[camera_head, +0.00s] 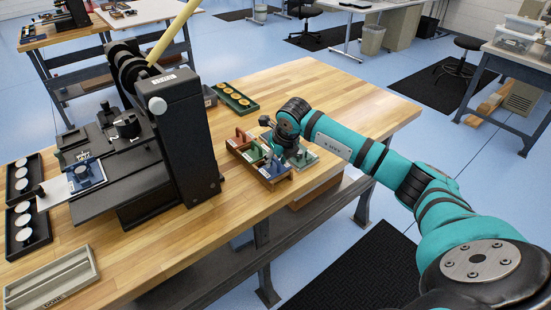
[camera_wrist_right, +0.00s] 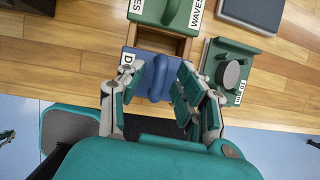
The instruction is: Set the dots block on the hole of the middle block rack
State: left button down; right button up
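The wooden block rack (camera_head: 236,146) stands near the table's right edge, with reddish, green and blue pieces in it. In the right wrist view a blue block (camera_wrist_right: 154,66) with a ridged handle sits at the rack's near end. Its white label starts with "D"; the rest is hidden. My right gripper (camera_wrist_right: 157,86) is over this block, its fingers open on either side of the handle with small gaps showing. In the head view my right gripper (camera_head: 285,150) is small and partly hides the rack. A green block (camera_wrist_right: 170,10) labelled "WAVES" is beyond the blue one. My left gripper is out of view.
A green plate with a grey round knob (camera_wrist_right: 230,74) lies right of the rack. A large black press (camera_head: 180,130) stands left of it, holding a blue die (camera_head: 86,175). Trays of round badges (camera_head: 25,238) and a grey tray (camera_head: 50,282) lie farther left.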

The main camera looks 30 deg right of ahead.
jog(key=v, duration=1.2)
dwell(0.5)
